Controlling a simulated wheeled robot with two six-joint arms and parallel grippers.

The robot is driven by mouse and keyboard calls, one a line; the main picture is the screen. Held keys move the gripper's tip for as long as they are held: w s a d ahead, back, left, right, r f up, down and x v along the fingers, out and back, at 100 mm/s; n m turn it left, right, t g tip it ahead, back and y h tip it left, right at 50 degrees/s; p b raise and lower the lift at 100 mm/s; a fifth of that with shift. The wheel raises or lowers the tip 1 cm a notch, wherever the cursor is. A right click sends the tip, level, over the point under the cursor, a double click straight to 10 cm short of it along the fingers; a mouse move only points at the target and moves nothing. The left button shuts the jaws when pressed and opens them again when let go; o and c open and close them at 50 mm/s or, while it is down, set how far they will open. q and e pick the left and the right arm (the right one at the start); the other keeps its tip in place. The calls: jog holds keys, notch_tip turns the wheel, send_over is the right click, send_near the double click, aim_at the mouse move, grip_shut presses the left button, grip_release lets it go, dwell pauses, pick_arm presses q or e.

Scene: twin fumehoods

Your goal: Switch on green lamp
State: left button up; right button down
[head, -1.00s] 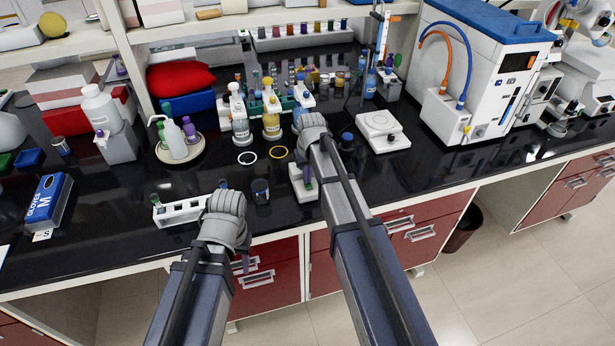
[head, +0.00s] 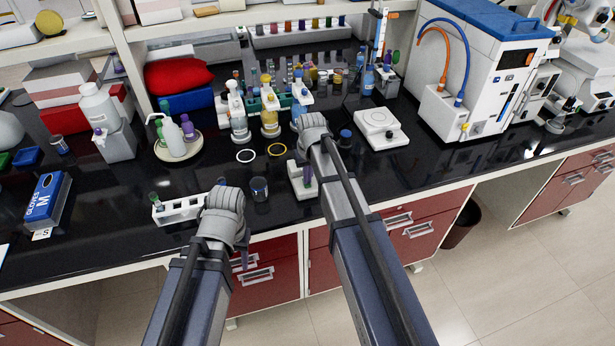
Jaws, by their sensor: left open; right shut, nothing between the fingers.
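I cannot make out a green lamp or its switch in the head view. My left gripper (head: 224,210) is over the bench's front edge, beside a white tube rack (head: 178,210). My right gripper (head: 312,132) is farther over the bench, above and behind a small white stand (head: 302,188). The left gripper is open and the right one is shut with nothing held. The wrists hide most of both sets of fingers.
Several bottles in a rack (head: 240,125), a white plate device (head: 381,128) and a glass beaker (head: 259,189) stand near the arms. A large white machine (head: 480,80) is at right. A glove box (head: 47,197) lies at left.

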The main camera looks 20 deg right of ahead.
notch_tip(320, 180, up, 13)
jog(key=s+p, duration=0.2)
jog(key=p, duration=1.1)
jog(key=shift+s+r, duration=0.15)
jog(key=shift+s, duration=0.2)
jog(key=shift+w+r+t, duration=0.1)
jog(key=shift+w+t, duration=0.2)
jog(key=shift+w, duration=0.5)
jog(key=w+f+b, duration=0.1)
jog(key=f+b, duration=0.8)
jog(key=w+f+b, duration=0.1)
jog(key=f+b, duration=0.3)
jog(key=shift+w+f+b, duration=0.3)
jog(key=shift+f+b, duration=0.05)
jog(key=shift+b, duration=0.05)
jog(key=shift+w, duration=0.1)
